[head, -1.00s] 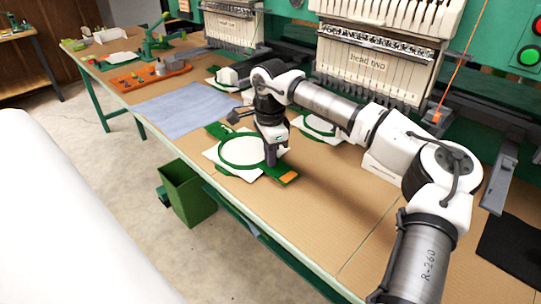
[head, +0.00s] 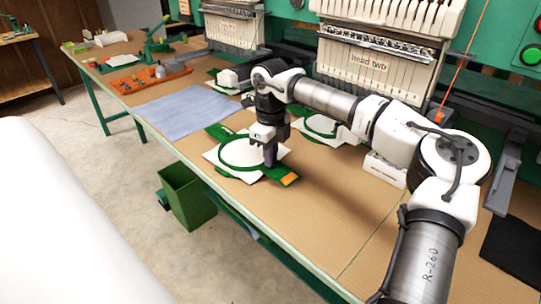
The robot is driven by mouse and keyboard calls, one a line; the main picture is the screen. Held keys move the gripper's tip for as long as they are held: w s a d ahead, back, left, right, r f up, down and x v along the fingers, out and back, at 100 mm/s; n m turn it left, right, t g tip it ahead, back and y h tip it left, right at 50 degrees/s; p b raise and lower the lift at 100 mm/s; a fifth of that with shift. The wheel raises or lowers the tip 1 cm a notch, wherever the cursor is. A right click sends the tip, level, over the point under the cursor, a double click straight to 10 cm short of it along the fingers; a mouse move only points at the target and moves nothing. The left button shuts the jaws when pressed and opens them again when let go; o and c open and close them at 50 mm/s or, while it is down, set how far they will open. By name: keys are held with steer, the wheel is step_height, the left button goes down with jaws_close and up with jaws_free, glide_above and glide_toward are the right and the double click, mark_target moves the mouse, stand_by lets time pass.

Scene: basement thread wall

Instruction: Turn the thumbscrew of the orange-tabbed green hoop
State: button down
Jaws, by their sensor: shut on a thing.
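The green hoop (head: 222,162) with white fabric (head: 240,152) lies flat near the front edge of the table. Its green arm carries an orange tab (head: 288,180) at the near right end. My gripper (head: 270,163) points down at the hoop's right side, close to the orange tab. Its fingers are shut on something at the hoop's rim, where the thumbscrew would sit. The thumbscrew itself is hidden by the fingers and too small to make out.
A blue-grey cloth (head: 185,106) lies left of the hoop, with an orange tray (head: 150,78) beyond. Another hoop with white fabric (head: 322,125) lies behind my gripper. Embroidery heads (head: 372,75) stand at the back. A green bin (head: 187,195) stands below the front edge.

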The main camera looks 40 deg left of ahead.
steer(key=shift+m, duration=1.2)
steer(key=c, duration=1.5)
jaws_free()
step_height(320, 180, up, 14)
steer(key=shift+f+b, duration=0.1)
steer(key=shift+b, duration=0.2)
